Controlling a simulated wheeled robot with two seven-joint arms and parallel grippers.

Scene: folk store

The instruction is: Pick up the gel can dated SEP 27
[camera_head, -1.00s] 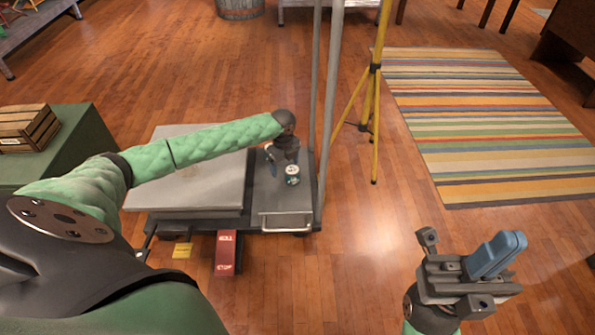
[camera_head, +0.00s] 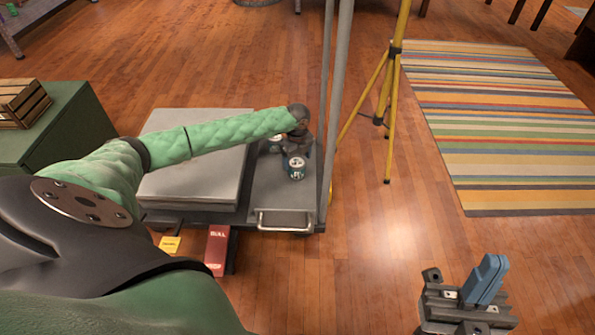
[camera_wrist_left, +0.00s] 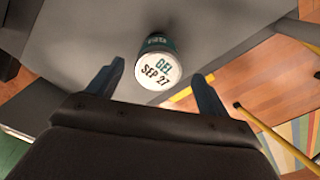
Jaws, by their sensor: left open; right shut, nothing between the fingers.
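The gel can (camera_wrist_left: 158,68) shows in the left wrist view with its white lid reading GEL, SEP 27. It stands just ahead of and between the open, dark-blue fingers of my left gripper, with nothing gripped. In the head view my left gripper (camera_head: 291,150) is low over the cart's grey deck. A green can with a white lid (camera_head: 296,170) stands at its near side, and another can (camera_head: 275,142) is partly hidden at its left. I cannot tell which is SEP 27 there. My right gripper (camera_head: 478,295) is shut and empty at lower right.
The cart's deck (camera_head: 268,195) carries a large pale slab (camera_head: 190,185) at left. Grey upright poles (camera_head: 327,120) stand close right of the cans. A yellow tripod (camera_head: 386,130) and striped rug (camera_head: 490,130) are farther right. A green cabinet with a crate (camera_head: 20,103) is at left.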

